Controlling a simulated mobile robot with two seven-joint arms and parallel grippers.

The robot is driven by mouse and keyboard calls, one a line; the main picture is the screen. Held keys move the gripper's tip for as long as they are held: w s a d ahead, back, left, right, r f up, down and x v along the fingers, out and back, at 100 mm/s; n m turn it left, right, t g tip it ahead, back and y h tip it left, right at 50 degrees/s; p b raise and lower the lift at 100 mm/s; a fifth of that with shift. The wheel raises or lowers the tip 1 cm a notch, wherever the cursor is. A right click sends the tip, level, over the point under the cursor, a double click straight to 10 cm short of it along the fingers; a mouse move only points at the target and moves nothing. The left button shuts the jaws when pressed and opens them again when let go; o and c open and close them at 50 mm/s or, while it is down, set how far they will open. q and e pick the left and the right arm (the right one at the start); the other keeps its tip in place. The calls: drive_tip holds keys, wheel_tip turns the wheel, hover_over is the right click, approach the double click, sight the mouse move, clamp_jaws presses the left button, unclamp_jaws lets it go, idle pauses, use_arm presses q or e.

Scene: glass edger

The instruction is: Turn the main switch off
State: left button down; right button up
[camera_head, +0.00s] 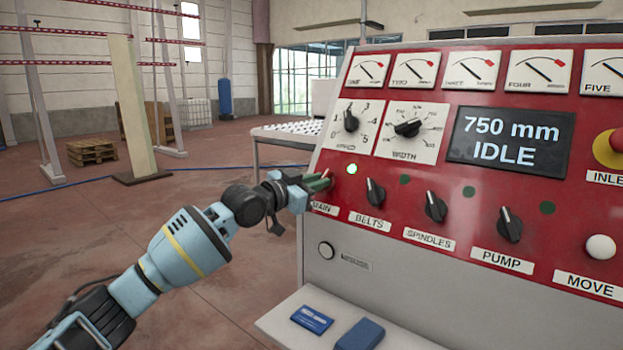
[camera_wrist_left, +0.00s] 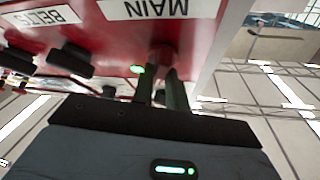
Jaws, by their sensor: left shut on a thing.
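The main switch (camera_wrist_left: 162,58) is a reddish knob on the red panel, near the white MAIN label (camera_wrist_left: 150,9) in the left wrist view. In the head view the knob is mostly hidden behind my left gripper (camera_head: 318,183), which reaches in from the left above the MAIN label (camera_head: 325,208). My left gripper is shut on the main switch, one finger on each side of it. A small lamp (camera_head: 352,169) beside the switch glows green. The display (camera_head: 511,139) reads 750 mm IDLE. My right gripper is out of view.
The belts knob (camera_head: 375,192), spindles knob (camera_head: 436,207) and pump knob (camera_head: 509,224) stick out to the right of the main switch. A red emergency button (camera_head: 615,146) is at the far right. Blue objects (camera_head: 311,319) lie on the shelf below.

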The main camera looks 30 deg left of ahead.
use_arm(q)
drive_tip(key=shift+d+n+y, duration=0.1)
drive_tip(key=shift+n+y, duration=1.2)
drive_tip(key=shift+n, duration=0.9)
drive_tip(key=shift+d+n+y, duration=0.15)
drive_tip(key=shift+n+y, duration=1.15)
drive_tip(key=shift+n, duration=0.9)
drive_tip(key=shift+d+n+y, duration=0.1)
drive_tip(key=shift+n+y, duration=1.2)
drive_tip(key=shift+n, duration=1.2)
drive_tip(key=c, duration=1.4)
unclamp_jaws()
